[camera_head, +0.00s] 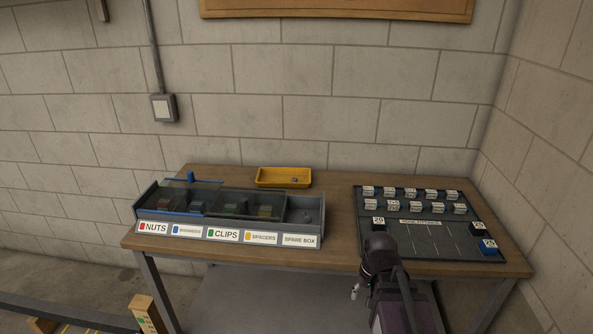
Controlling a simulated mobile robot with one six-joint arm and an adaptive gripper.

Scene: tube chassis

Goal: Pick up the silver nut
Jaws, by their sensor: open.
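No silver nut can be made out for certain at this size. The divided parts box (228,242) stands on the left of the bench, with labels NUTS, CLIPS, SPACERS and SPARE BOX legible. The nuts compartment is under a see-through cover (188,193), and its contents are unclear. The spare box compartment (304,204) is uncovered, with small dark shapes inside. My arm rises at the lower right, in front of the bench. My gripper (356,292) shows only as a small pale tip beside the arm, apart from the parts box; it is open, with its fingers mostly hidden.
A yellow tray (270,183) with a small bluish item (295,180) stands behind the box. A dark board (430,240) with rows of white-labelled pieces covers the right of the wooden bench (338,240). A block wall closes off the back and right. Bare bench lies between box and board.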

